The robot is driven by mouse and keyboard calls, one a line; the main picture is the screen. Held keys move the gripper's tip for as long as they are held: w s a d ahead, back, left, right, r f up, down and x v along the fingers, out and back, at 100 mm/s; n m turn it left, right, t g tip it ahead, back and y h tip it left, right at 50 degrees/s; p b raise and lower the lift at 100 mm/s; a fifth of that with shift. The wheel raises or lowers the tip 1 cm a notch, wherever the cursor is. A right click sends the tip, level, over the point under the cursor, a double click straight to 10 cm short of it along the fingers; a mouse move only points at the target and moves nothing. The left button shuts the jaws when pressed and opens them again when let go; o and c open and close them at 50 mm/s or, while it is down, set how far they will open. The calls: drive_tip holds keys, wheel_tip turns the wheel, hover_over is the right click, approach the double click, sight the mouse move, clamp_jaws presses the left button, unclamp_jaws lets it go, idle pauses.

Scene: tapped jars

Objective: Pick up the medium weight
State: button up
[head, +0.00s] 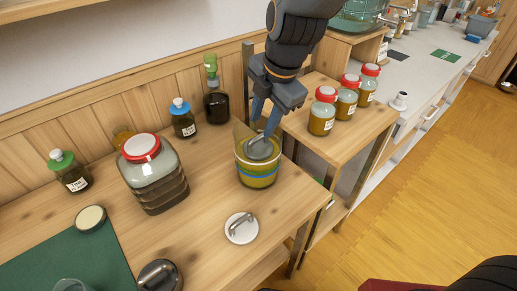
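My gripper (264,122) points down over an open glass jar (257,180) with yellow-green contents and a blue band. Its two bluish fingers look spread, with a gap between them. A grey round weight (262,150) sits in the jar's mouth, just under the fingertips; whether they touch it is hard to tell. A white round weight with a grey handle (241,228) lies on the wooden table in front of the jar. A dark round weight with a handle (158,276) is at the table's front edge of view. Which one is medium is not marked.
A large red-lidded jar (152,175) stands left of the open jar. Bottles with green and blue tops (183,118) line the back wall. Several red-lidded jars (346,97) stand on the right side table. A round lid (90,218) lies by a green mat (70,262).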

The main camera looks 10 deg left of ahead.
sight(259, 137)
drive_tip(key=shift+w+p+x, duration=0.15)
drive_tip(key=shift+p+x, duration=0.4)
drive_tip(key=shift+x, duration=1.15)
drive_tip(key=shift+w+p+x, duration=0.1)
drive_tip(key=shift+p+x, duration=0.45)
drive_tip(key=shift+x, duration=1.15)
drive_tip(key=shift+d, duration=0.1)
clamp_jaws()
